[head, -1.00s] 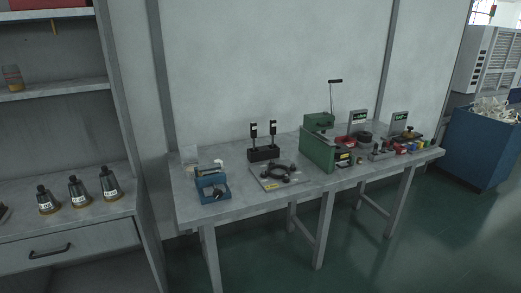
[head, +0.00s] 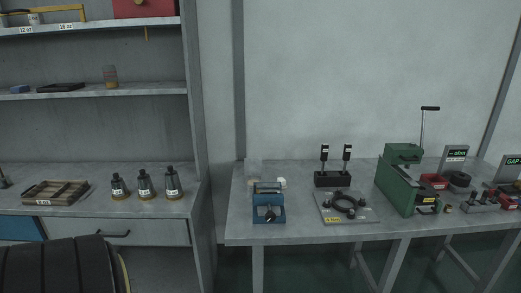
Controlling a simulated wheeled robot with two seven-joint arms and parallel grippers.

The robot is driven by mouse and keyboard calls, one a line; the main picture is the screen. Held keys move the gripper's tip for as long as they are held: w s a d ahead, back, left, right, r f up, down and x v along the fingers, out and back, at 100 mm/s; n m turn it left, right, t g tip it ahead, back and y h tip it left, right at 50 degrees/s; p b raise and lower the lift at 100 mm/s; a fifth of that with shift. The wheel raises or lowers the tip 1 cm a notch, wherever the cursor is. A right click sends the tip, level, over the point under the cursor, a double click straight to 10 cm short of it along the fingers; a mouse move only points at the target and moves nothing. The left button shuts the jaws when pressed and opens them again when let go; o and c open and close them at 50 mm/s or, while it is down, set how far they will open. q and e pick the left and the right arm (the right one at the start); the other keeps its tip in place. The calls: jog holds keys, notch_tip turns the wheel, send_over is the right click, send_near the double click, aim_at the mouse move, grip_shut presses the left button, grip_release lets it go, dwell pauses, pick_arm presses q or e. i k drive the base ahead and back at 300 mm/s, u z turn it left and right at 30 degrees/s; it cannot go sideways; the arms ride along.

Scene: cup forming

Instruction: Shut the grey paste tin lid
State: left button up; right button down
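I cannot pick out a grey paste tin or its lid for certain in the head view. Neither of my grippers is in view.
The grey workbench (head: 300,232) carries a blue device (head: 268,206), a black stand (head: 332,179), a plate with a black ring (head: 346,206) and a green press (head: 399,182). Left, a shelf unit (head: 195,110) holds three dark cones (head: 145,185) and a wooden tray (head: 55,191).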

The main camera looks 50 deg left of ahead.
aim_at(252, 166)
jog(key=u, duration=0.65)
jog(key=i, duration=1.7)
jog(key=u, duration=1.3)
